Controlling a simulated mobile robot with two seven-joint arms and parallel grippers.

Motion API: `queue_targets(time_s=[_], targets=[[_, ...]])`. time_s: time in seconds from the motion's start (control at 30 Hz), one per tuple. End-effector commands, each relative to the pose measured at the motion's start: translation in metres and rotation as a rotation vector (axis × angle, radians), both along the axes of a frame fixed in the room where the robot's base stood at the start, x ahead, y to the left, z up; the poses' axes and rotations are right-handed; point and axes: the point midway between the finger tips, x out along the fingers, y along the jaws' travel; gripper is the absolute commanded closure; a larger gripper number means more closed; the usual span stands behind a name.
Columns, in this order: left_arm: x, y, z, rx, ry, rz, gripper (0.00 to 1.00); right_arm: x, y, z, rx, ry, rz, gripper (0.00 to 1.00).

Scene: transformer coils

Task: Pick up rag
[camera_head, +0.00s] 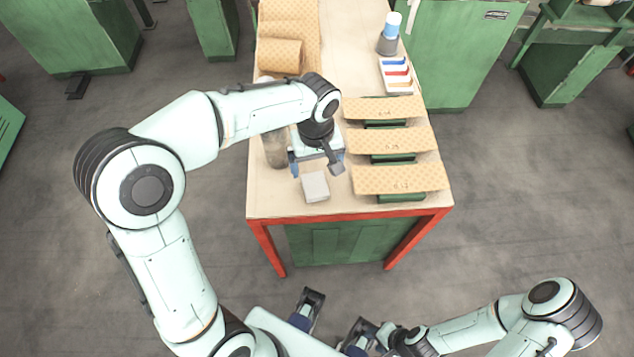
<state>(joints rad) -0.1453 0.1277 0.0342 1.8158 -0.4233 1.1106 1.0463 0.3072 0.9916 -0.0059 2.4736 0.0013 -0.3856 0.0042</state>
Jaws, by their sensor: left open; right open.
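A small light grey folded square, which looks like the rag (315,187), lies near the front edge of the table, left of its middle. My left gripper (317,168) is above the table just behind the rag, pointing down, with its fingers spread apart and nothing visible between them. Its exact height above the rag is hard to tell. My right gripper (335,318) is open and empty low in front of the table, away from the rag.
The wooden tabletop (350,204) has a red frame. A greyish bottle (275,152) stands left of my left gripper, partly hidden by the arm. Several patterned boards on green blocks (400,178) line the right side. A tray (396,75), blue-capped container (389,36) and patterned roll (280,56) are further back.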

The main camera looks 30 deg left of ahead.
Motion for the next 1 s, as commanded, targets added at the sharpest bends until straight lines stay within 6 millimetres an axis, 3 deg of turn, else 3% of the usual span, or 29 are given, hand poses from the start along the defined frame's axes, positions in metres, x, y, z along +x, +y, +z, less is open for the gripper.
queue_targets(time_s=[0.1,0.37,0.63,0.97,1.0], targets=[[-0.001,0.000,-0.023,0.001,0.003,-0.001,0.06,-0.001,0.000,-0.004,0.000,0.002,0.000,0.57],[-0.001,0.001,-0.043,0.000,0.001,-0.001,0.06,-0.001,0.000,-0.006,-0.001,0.002,0.000,0.57],[-0.004,0.002,-0.082,0.000,0.003,0.000,0.06,0.000,0.000,-0.010,-0.001,-0.004,-0.001,0.57],[-0.004,0.002,-0.090,-0.001,-0.001,-0.001,0.06,0.000,0.000,-0.010,-0.001,-0.006,-0.002,0.57],[-0.004,0.002,-0.090,-0.001,-0.001,-0.001,0.13,0.000,0.000,-0.010,-0.001,-0.006,-0.002,0.57]])
